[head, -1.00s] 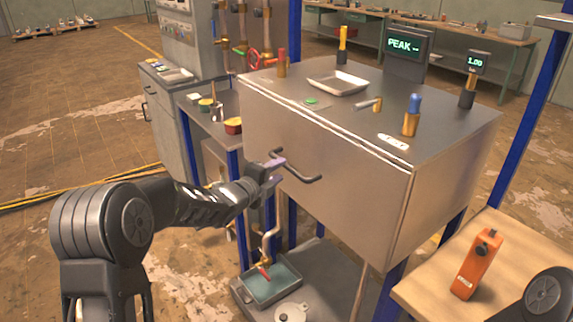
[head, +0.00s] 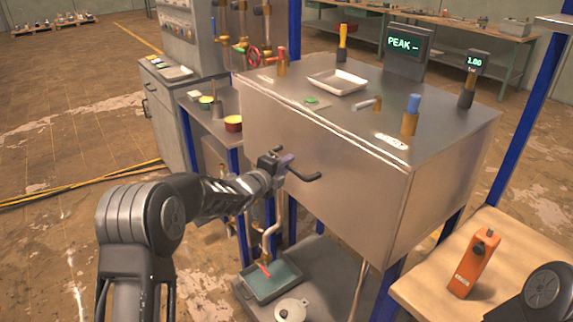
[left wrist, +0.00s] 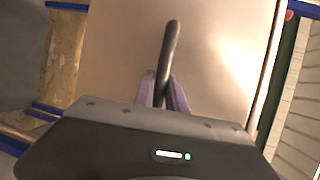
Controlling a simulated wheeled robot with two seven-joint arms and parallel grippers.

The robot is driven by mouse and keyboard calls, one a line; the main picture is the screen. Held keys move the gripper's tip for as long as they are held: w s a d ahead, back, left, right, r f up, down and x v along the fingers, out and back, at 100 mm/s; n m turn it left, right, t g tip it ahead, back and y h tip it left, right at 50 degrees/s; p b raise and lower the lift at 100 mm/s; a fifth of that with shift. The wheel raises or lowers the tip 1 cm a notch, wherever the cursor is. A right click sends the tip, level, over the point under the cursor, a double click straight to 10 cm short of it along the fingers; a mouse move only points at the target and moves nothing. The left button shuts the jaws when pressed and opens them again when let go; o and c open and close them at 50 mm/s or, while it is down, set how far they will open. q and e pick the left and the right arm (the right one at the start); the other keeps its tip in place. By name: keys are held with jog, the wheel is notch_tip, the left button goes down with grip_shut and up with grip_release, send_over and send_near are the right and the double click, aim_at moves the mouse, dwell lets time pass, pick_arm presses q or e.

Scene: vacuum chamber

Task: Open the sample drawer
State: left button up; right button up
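The steel cabinet's front panel (head: 325,165), which I take to be the sample drawer's face, looks flush with the cabinet body. Its dark bar handle (head: 306,178) sticks out from it. My left gripper (head: 283,163) is at the handle's left end. In the left wrist view the handle (left wrist: 171,50) runs down between the two purple fingertips (left wrist: 162,90), with hardly any gap on either side, so they look shut on it. The gripper body hides the handle's lower end there. My right gripper is not in view.
On the cabinet top are a metal tray (head: 337,82), a blue-capped knob (head: 411,115) and a screen (head: 405,47). A wooden table (head: 425,290) with an orange device (head: 473,262) stands at right. A green tray (head: 270,281) sits low below the handle. Open floor lies at left.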

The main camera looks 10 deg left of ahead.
pick_arm(q)
grip_shut()
jog(key=shift+f, duration=0.1)
dwell(0.9)
